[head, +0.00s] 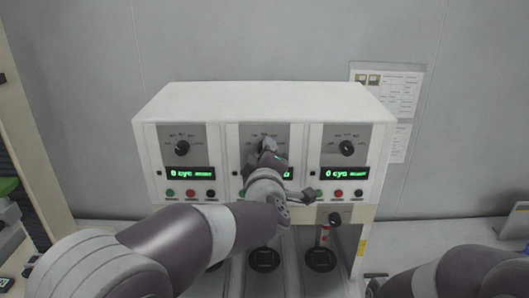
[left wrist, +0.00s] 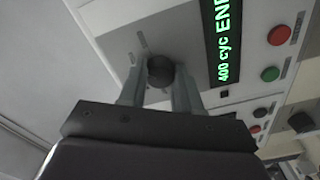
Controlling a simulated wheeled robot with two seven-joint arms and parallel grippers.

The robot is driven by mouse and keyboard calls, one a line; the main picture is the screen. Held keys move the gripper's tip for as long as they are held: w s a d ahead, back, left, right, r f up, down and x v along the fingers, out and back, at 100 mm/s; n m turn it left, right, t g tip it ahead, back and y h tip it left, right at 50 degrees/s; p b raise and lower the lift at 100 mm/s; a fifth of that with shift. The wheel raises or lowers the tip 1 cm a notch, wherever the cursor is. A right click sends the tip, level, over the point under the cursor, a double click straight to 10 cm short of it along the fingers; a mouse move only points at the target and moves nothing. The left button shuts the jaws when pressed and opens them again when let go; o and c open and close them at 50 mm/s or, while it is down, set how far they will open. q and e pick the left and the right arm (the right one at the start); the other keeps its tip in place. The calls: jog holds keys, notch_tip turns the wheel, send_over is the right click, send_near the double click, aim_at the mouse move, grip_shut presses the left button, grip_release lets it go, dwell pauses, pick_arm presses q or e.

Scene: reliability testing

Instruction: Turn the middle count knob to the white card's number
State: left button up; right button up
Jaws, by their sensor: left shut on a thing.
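The middle panel (head: 240,135) of the white test machine is partly covered by my left arm. My left gripper (head: 266,147) reaches its upper dial and hides most of the knob. In the left wrist view the round black middle count knob (left wrist: 161,70) sits between the two grey fingers of the left gripper (left wrist: 160,88), which are shut on it. The green display (left wrist: 222,45) beside it reads "400 cyc", with further letters cut off. In the head view my arm mostly hides that display. I cannot make out a white card with a readable number.
The left display (head: 190,173) and right display (head: 345,173) read "0 cyc", each under a black knob. Red, green and black buttons sit below them. Papers (head: 388,95) hang on the wall at right, too small to read. My right forearm is at lower right.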

pick_arm(q)
jog(key=shift+f, duration=0.4)
jog(key=o, duration=1.1)
jog(key=shift+s, duration=0.1)
jog(key=shift+c, duration=0.2)
jog(key=shift+s+d+r, duration=0.1)
jog(key=shift+r, duration=0.15)
jog(key=s+b, duration=0.4)
jog(key=s, duration=0.8)
jog(key=shift+s+b, duration=0.3)
jog(key=shift+s, duration=0.05)
